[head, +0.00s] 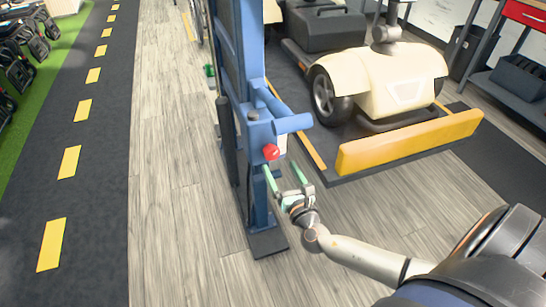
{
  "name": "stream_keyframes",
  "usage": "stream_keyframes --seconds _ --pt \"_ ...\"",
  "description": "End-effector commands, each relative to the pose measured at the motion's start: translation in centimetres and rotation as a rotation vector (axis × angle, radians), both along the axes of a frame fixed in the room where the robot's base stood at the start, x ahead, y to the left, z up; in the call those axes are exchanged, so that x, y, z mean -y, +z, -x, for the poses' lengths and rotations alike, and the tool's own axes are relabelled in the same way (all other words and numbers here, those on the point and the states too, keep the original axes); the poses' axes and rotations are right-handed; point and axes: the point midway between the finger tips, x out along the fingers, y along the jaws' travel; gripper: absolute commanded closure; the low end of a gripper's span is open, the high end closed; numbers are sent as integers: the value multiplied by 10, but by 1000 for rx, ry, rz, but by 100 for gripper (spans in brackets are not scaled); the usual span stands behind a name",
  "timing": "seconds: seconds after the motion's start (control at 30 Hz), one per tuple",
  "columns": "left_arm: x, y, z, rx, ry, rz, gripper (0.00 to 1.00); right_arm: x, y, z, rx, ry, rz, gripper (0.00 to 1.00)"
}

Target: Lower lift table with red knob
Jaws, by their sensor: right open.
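The red knob (271,152) sits on the blue control housing of the lift table's column (240,70), near the picture's middle. My right gripper (284,174) is just below the knob, its two green fingers spread apart and pointing up. The left finger's tip is close under the knob; I cannot tell whether it touches. Nothing is between the fingers. The lift table's dark platform (330,176) with a yellow bar (410,141) at its front is at the right. My left gripper is not in view.
A cream scooter (390,80) stands on the platform. A blue cylinder (292,124) juts from the column right of the knob. A grey shelf with a red drawer (525,13) is at upper right. Wood floor (170,200) left of the column is clear.

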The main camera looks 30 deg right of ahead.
Motion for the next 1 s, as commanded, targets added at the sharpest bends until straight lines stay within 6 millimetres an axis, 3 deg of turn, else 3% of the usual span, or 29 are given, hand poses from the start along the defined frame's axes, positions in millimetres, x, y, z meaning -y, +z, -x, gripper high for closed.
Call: stream_keyframes --seconds 0.1,0.3,0.77,1.0 --pt "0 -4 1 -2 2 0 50 6 0 -24 3 -2 1 11" --pt "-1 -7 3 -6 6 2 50 12 -1 -50 0 -1 -2 11" --pt "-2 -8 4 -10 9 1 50 14 -1 -60 -1 0 -2 11" --pt "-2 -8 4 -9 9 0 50 14 0 -60 -1 0 -2 38"
